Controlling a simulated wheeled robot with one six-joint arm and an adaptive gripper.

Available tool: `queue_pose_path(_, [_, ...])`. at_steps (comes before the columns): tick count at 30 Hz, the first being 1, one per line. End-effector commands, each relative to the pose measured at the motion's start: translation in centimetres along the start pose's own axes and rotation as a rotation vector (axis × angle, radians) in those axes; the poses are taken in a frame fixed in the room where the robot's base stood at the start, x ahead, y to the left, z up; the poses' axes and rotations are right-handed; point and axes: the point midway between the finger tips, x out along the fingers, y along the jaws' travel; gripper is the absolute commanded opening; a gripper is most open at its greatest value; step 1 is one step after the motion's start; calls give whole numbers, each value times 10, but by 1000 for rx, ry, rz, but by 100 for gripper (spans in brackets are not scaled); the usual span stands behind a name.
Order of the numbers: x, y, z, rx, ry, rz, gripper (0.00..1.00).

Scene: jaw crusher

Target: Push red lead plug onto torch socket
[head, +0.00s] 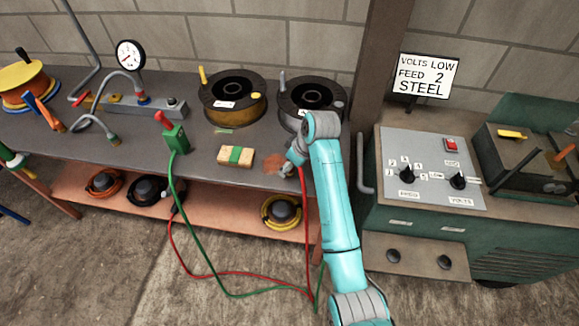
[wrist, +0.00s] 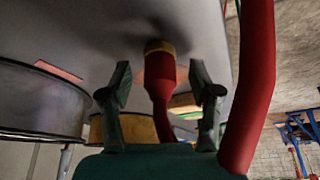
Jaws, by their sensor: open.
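My gripper (wrist: 162,90) is open, with a dark finger on either side of a red plug (wrist: 160,78). The plug has a brass-coloured collar (wrist: 160,47) at its far end, close to a grey surface; I cannot tell whether they touch. In the head view my gripper (head: 291,168) is small and partly hidden by my arm, at the bench's front edge. The red lead (head: 306,230) hangs below it to the floor. A green block with a red top (head: 174,137) stands on the bench with a green cable. I cannot tell which part is the torch socket.
A yellow sponge-like block with a green band (head: 236,156) lies left of my gripper. Two wire spools (head: 233,98) stand behind. The green welder (head: 430,230) is at the right. A thick red cable (wrist: 255,90) passes close beside the right finger. Cables lie on the floor.

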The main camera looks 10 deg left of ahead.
Motion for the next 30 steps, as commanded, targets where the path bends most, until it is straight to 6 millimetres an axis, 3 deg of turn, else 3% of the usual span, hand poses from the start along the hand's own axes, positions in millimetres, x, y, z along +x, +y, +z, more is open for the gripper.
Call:
queue_pose_path(13, [8,0,0,0,0,0,63])
queue_pose_path(14, [8,0,0,0,0,1,60])
queue_pose_path(18, [7,0,0,0,0,1,25])
queue_pose_path(21, [8,0,0,0,0,1,6])
queue_pose_path(30, [5,0,-1,0,1,1,5])
